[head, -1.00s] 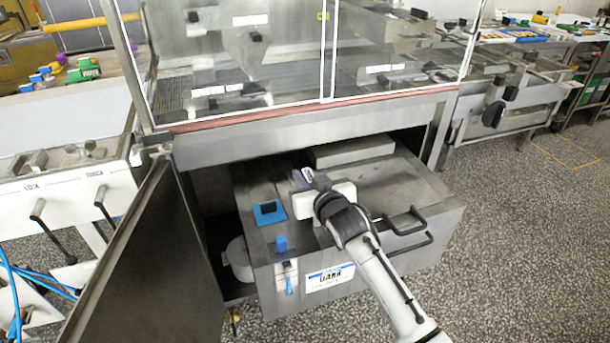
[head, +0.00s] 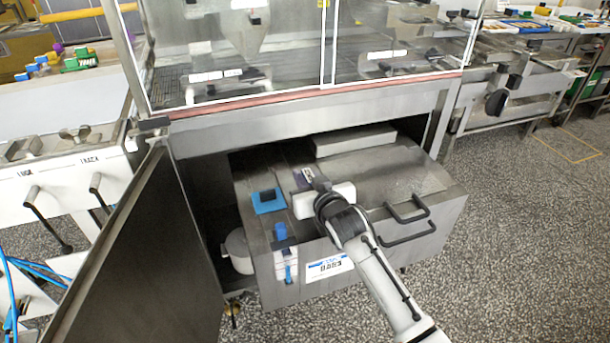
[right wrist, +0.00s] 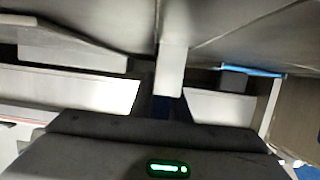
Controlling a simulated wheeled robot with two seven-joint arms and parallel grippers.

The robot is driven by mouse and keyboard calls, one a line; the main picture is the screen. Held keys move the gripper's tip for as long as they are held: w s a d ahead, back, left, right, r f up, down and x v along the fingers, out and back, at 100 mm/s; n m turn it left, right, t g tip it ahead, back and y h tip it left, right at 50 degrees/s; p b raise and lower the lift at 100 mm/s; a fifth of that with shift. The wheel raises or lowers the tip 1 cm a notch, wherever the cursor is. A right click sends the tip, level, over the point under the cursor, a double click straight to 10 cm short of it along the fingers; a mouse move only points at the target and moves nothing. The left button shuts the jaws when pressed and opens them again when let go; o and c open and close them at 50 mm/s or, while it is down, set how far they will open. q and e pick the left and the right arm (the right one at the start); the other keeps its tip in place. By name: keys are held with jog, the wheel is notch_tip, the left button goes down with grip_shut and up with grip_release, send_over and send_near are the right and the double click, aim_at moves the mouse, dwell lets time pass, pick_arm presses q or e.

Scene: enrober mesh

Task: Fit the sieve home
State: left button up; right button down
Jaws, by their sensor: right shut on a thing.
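My right gripper (head: 325,190) reaches over the top of the pulled-out steel tank (head: 405,175) from the front. It is shut on a narrow grey bar, which also shows between the white blocks in the right wrist view (right wrist: 171,70). The bar looks like part of the sieve; the sieve's mesh is not visible. The gripper and arm hide part of the tank's top and front. My left gripper is out of view.
A blue plate with a black knob (head: 268,201) sits on the tank's left top. An open cabinet door (head: 150,260) stands left. Glass panels rise above.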

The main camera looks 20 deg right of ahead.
jog(key=shift+f+b, duration=0.55)
jog(key=shift+f, duration=0.45)
jog(key=shift+s+f, duration=0.15)
jog(key=shift+f, duration=0.35)
jog(key=c, duration=1.6)
grip_release()
jog(key=shift+f, duration=0.15)
jog(key=v, duration=0.3)
jog(key=p+v, duration=0.1)
jog(key=v, duration=0.5)
jog(key=shift+s+r, duration=0.25)
jog(key=shift+r, duration=0.3)
jog(key=shift+s+r, duration=0.15)
jog(key=shift+s, duration=0.15)
jog(key=shift+w, duration=0.15)
